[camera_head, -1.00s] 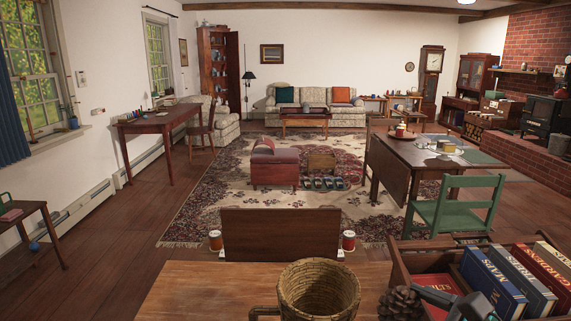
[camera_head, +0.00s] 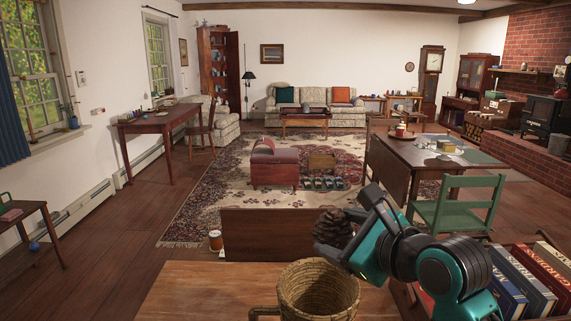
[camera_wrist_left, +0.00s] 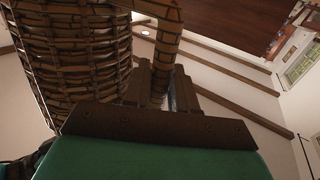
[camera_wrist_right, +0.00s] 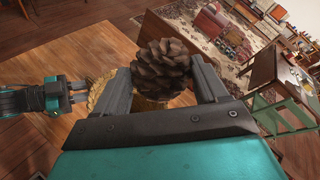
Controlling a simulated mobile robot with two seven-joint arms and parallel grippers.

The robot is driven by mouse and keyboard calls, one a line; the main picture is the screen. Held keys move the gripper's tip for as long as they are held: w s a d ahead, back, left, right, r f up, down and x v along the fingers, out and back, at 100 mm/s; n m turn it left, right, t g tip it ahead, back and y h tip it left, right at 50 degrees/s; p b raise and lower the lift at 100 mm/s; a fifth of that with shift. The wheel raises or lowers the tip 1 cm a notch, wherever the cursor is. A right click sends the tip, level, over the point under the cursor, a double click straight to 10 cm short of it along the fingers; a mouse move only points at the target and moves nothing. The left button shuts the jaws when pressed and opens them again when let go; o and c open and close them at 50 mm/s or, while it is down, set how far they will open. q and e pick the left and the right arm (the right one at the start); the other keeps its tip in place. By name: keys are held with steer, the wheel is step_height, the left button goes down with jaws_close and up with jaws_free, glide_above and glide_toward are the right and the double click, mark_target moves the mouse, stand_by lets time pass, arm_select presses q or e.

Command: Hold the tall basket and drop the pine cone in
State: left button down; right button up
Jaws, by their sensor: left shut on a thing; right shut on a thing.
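The tall woven basket (camera_head: 318,290) stands upright on the wooden surface at the bottom of the head view. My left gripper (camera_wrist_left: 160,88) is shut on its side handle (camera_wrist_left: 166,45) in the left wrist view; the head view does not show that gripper. It also shows at the left of the right wrist view (camera_wrist_right: 78,92). My right gripper (camera_wrist_right: 160,85) is shut on the brown pine cone (camera_wrist_right: 160,66). In the head view the pine cone (camera_head: 333,228) is up above the basket's rim, apart from it, near its far right side.
A wooden crate of books (camera_head: 520,275) stands right of the basket, partly behind my right arm. A dark wooden panel (camera_head: 262,235) rises behind the basket, with a thread spool (camera_head: 215,240) at its left. The wooden surface (camera_head: 205,290) is clear left of the basket.

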steer(key=shift+f, duration=2.9)
steer(key=o, duration=1.1)
steer(key=shift+s, duration=0.1)
steer(key=v, duration=1.1)
steer(key=shift+s+d+r, duration=0.15)
steer(key=shift+s+d, duration=0.05)
steer(key=shift+s, duration=0.1)
